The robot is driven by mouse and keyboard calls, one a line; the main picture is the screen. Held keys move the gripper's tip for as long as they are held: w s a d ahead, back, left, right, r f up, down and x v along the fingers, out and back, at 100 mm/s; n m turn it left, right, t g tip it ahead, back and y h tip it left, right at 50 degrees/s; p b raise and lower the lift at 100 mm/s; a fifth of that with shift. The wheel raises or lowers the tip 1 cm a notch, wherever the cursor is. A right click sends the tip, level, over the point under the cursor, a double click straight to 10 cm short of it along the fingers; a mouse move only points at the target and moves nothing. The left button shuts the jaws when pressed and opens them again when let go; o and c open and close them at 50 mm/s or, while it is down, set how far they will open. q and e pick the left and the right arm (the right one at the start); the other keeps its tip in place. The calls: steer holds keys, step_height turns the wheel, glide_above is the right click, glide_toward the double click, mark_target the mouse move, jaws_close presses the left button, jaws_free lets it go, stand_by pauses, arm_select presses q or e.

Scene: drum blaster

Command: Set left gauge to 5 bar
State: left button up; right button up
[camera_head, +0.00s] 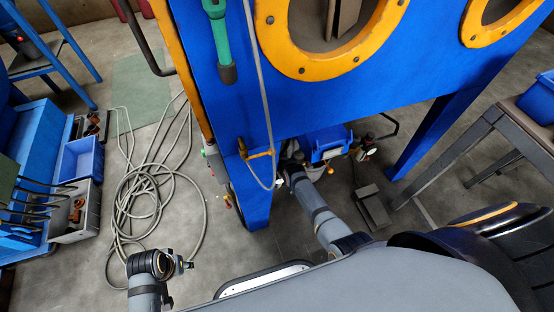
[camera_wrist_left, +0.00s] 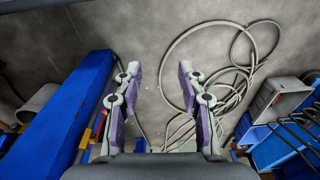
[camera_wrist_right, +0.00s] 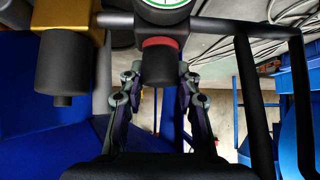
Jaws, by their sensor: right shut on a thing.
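In the right wrist view a gauge (camera_wrist_right: 165,4) with a white face and green rim is cut off by the top edge, so its reading is hidden. Below it hangs a black knob (camera_wrist_right: 158,72) with a red band. My right gripper (camera_wrist_right: 157,82) is shut on this knob, with a finger at each side. In the head view my right arm reaches under the blue cabinet (camera_head: 330,110), and the gauge cannot be made out there. My left gripper (camera_wrist_left: 158,70) is open and empty above the floor; the left arm also shows low in the head view.
A brass fitting with a second black knob (camera_wrist_right: 66,68) is left of the held knob. Black guard bars (camera_wrist_right: 250,95) stand close on the right. A coiled grey hose (camera_head: 150,195) lies on the floor near my left arm. Blue bins (camera_head: 82,158) stand at far left.

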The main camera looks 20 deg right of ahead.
arm_select(q)
steer(key=shift+a+f+p, duration=0.15)
steer(key=shift+a+f, duration=0.05)
steer(key=shift+f, duration=0.65)
steer(key=shift+a+f+p, duration=0.15)
steer(key=shift+a+f, duration=0.05)
steer(key=shift+f, duration=0.65)
arm_select(e)
steer(key=shift+m+h, duration=0.4)
steer(key=shift+m, duration=0.2)
steer(key=o, duration=1.2)
steer(key=v, duration=1.2)
arm_select(q)
steer(key=shift+w, duration=0.1)
arm_select(e)
steer(key=shift+f, duration=0.1)
